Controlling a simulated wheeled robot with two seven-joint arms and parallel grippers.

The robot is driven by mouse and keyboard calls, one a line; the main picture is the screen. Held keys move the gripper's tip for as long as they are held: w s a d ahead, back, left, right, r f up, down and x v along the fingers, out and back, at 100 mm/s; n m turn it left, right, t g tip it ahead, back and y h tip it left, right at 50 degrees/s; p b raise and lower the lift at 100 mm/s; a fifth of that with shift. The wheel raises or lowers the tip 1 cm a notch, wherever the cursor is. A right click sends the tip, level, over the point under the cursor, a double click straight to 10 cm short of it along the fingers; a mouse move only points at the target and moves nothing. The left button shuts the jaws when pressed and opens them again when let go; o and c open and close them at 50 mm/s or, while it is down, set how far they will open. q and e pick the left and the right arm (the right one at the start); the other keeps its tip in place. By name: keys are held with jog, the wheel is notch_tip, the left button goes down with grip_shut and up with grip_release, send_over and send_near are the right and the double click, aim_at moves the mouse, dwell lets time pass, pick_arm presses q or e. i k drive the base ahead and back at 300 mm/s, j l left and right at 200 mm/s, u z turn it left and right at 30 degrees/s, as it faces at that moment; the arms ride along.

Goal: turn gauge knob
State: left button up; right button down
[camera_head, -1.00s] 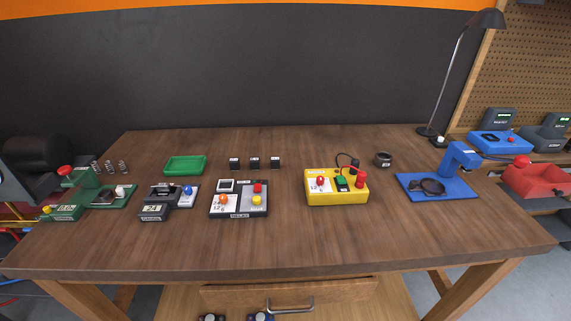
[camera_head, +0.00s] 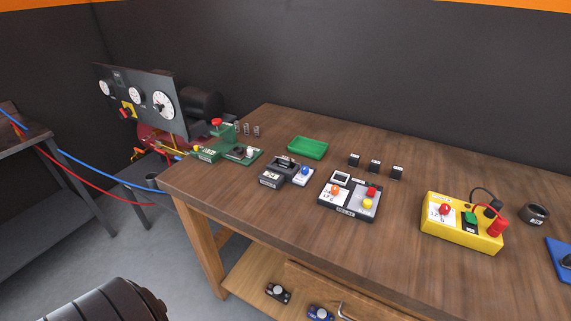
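A dark gauge panel (camera_head: 150,80) stands at the upper left, beyond the left end of the workbench. It carries three round white gauges: a left one (camera_head: 105,88), a middle one (camera_head: 136,95) and a larger right one (camera_head: 163,104). A small red knob on a yellow plate (camera_head: 127,110) sits low on the panel, between the left and middle gauges. Its exact turn position is too small to tell. Neither of my grippers is in view.
The wooden workbench (camera_head: 280,215) fills the middle and right. On it are a green press (camera_head: 221,134), a green tray (camera_head: 308,147), a black button box (camera_head: 350,198) and a yellow box (camera_head: 460,226). Red and blue hoses (camera_head: 95,172) cross the left. Grey floor shows between.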

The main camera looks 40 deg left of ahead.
aim_at(305, 170)
jog(key=j+z, duration=0.1)
jog(key=j, duration=0.6)
jog(key=k+j, duration=0.15)
jog(key=j, duration=0.5)
jog(key=z, duration=0.05)
